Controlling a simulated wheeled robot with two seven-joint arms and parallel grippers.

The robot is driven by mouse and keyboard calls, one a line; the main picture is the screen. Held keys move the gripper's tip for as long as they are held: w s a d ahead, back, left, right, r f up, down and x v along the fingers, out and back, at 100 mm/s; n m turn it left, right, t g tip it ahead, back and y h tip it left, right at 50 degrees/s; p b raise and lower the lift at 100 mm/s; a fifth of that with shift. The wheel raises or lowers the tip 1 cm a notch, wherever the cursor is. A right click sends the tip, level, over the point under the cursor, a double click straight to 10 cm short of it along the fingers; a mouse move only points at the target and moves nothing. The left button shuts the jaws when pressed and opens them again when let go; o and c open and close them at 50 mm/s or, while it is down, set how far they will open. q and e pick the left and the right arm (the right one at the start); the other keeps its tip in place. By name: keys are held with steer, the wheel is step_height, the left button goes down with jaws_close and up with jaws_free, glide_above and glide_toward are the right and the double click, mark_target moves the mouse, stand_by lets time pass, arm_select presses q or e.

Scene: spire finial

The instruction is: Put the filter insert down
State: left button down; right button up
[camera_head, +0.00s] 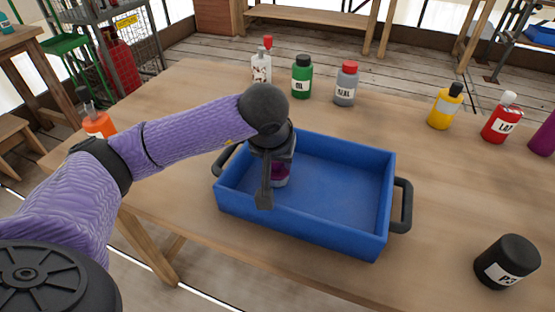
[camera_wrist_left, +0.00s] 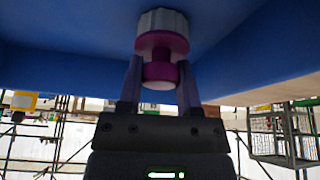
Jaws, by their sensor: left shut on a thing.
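The filter insert is a purple part with a pale, ribbed end. In the head view (camera_head: 280,179) it shows partly behind my gripper, inside the left end of the blue tray (camera_head: 320,231). In the left wrist view (camera_wrist_left: 162,42) its purple neck sits between the two fingers, with the pale end beyond. My left gripper (camera_head: 266,190) points down over the tray's left part and is shut on the insert. In the left wrist view the gripper (camera_wrist_left: 159,78) faces the blue tray surface. I cannot tell whether the insert touches the tray floor. My right gripper is not in view.
The tray has a black handle (camera_head: 402,205) at its right, and its middle and right are empty. Behind it stand a white bottle (camera_head: 261,68), a green bottle (camera_head: 302,78) and a grey bottle (camera_head: 346,84). A black jar (camera_head: 506,262) stands at front right.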

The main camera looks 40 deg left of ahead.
arm_select(q)
steer(key=shift+f, duration=0.1)
steer(key=c, duration=0.7)
jaws_free()
steer(key=o, duration=0.4)
steer(key=p+v, duration=0.5)
steer(key=v, duration=0.7)
steer(key=shift+s, duration=0.1)
